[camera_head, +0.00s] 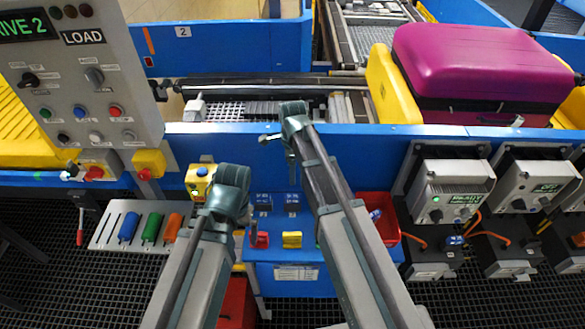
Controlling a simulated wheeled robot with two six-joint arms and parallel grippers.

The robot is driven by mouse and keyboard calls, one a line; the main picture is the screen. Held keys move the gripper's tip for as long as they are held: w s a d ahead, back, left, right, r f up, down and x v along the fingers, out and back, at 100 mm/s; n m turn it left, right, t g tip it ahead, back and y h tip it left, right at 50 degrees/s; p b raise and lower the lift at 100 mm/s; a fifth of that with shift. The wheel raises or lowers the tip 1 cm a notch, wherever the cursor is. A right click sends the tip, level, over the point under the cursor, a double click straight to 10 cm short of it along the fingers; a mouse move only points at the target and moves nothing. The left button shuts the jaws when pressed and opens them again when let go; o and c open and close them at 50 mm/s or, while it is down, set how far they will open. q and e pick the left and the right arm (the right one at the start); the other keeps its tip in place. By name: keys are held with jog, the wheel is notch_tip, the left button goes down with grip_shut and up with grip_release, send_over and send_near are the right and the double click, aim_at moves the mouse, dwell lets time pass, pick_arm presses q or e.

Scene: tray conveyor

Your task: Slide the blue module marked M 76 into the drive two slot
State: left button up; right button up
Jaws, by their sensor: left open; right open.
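Two small blue modules stand side by side on the blue bench front, a left one (262,199) and a right one (292,199). Their markings are too small to read, so I cannot tell which is M 76. My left gripper (232,184) is just left of them, its fingers mostly hidden by its wrist. My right gripper (272,139) is above them, apart from them and empty. Grey drive units stand at the right: one with a lit READY display (462,198), another beside it (548,188). Their slot numbers are not readable.
A control panel (85,80) at upper left shows DRIVE 2 and LOAD. A grey rack (105,232) holds blue, green and orange pieces. A red bin (389,232) stands right of the modules. A magenta suitcase (480,65) sits on the conveyor behind.

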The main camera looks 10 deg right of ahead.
aim_at(293, 196)
jog(key=shift+f, duration=0.15)
notch_tip(293, 196, down, 14)
jog(key=b, duration=1.4)
jog(key=shift+r, duration=0.2)
grip_shut()
grip_release()
jog(key=shift+r, duration=0.15)
